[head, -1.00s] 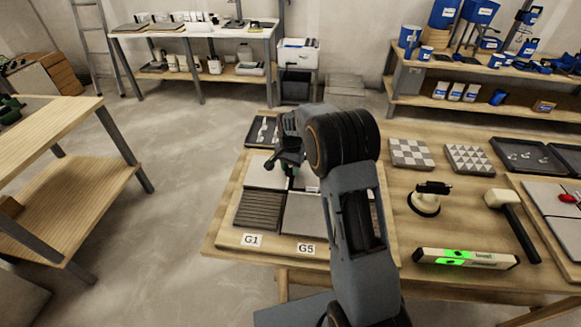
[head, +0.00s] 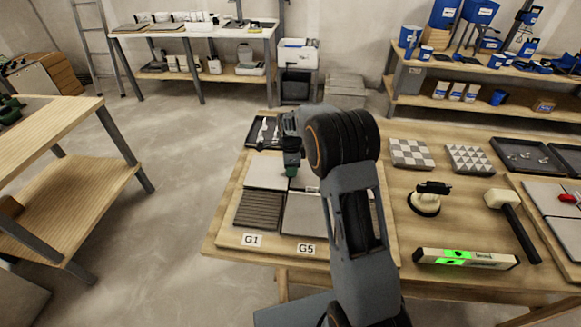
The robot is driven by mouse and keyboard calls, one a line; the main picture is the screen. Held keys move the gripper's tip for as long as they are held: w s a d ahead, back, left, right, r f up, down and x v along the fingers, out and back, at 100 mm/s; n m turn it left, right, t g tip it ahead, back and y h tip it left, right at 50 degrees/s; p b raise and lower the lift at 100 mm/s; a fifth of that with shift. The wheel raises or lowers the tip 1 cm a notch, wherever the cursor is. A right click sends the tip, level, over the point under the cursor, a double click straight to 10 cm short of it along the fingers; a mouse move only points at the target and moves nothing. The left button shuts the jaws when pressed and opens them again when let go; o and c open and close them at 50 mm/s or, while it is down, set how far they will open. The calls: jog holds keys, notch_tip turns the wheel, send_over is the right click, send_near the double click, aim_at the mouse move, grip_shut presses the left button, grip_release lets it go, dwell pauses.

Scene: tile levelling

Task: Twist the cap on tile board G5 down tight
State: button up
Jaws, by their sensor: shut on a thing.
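The tile board (head: 229,240) lies on the workbench with labels G1 (head: 252,240) and G5 (head: 306,249) on its front edge. A pale tile (head: 266,172) and a dark ribbed tile (head: 258,210) are on its left side, and a grey tile (head: 301,213) is behind the G5 label. A small green cap (head: 291,172) stands where the tiles meet. My gripper (head: 291,166) points down over it and is shut on it. The fingertips are small and partly hidden, and my arm covers the board's right part.
A black tray (head: 251,137) with pale pieces lies behind the board. To the right are a suction cup (head: 424,204), a level (head: 466,259) with green lights, a mallet (head: 513,221) and patterned tile samples (head: 411,153). Bare bench lies between them.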

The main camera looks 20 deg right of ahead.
jog(key=m, duration=0.4)
jog(key=shift+r+m, duration=0.1)
jog(key=shift+m, duration=2.4)
jog(key=o, duration=0.9)
jog(key=shift+o, duration=0.2)
notch_tip(320, 180, up, 14)
